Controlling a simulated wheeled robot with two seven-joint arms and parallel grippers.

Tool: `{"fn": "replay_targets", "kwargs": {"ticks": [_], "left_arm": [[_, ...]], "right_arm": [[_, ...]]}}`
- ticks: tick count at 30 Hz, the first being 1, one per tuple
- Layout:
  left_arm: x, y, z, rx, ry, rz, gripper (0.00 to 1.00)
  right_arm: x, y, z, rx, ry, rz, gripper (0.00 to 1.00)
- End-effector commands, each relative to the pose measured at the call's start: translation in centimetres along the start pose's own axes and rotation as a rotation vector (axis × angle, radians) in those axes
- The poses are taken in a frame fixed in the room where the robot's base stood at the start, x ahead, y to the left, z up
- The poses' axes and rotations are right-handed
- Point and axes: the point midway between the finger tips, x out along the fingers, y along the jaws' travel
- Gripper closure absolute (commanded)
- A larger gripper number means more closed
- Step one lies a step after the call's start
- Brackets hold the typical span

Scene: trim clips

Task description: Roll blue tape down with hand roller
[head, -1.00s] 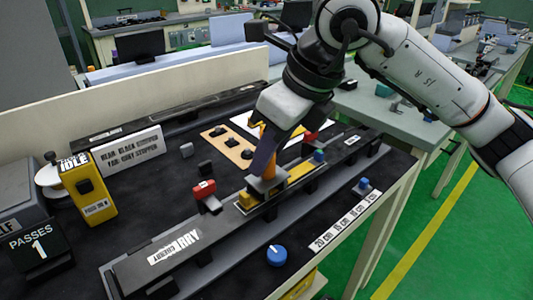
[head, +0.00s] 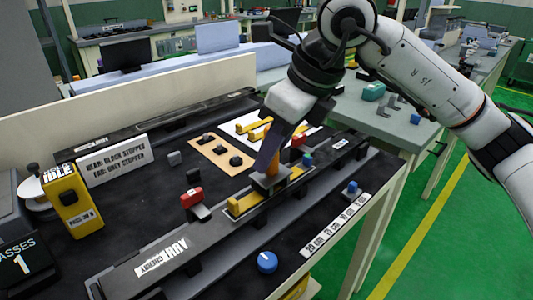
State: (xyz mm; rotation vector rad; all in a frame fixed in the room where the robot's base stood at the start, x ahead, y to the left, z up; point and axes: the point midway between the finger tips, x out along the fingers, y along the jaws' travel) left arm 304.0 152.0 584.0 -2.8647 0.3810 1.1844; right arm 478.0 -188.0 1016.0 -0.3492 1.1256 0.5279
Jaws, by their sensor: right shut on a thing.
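My right gripper (head: 268,168) comes down from the upper right and is shut on an upright tool, apparently the hand roller (head: 272,183), mostly hidden by the fingers. The tool's foot sits on or just above a yellow strip (head: 240,205) along the long dark rail (head: 215,228). I cannot tell whether it touches. I cannot make out a blue tape for certain. My left gripper is not in view.
A blue knob (head: 267,262) and a length label (head: 336,224) are at the near side. A yellow box reads IDLE (head: 72,198); a counter reads PASSES 1 (head: 22,264). A tan board (head: 222,153) lies behind.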

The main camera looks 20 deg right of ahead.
Motion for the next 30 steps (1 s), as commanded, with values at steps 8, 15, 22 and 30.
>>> {"fn": "replay_targets", "kwargs": {"ticks": [8,15,22,30], "left_arm": [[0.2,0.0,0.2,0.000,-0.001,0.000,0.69],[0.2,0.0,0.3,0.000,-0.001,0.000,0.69],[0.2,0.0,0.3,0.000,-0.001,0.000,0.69],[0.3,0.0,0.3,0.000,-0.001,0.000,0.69]], "right_arm": [[0.5,-0.9,-0.7,0.001,0.018,0.003,1.00],[0.4,-1.8,-0.9,0.002,0.018,0.003,1.00],[0.3,-2.5,-1.1,0.002,0.018,0.003,1.00],[0.2,-3.4,-1.3,0.002,0.017,0.003,1.00]]}}
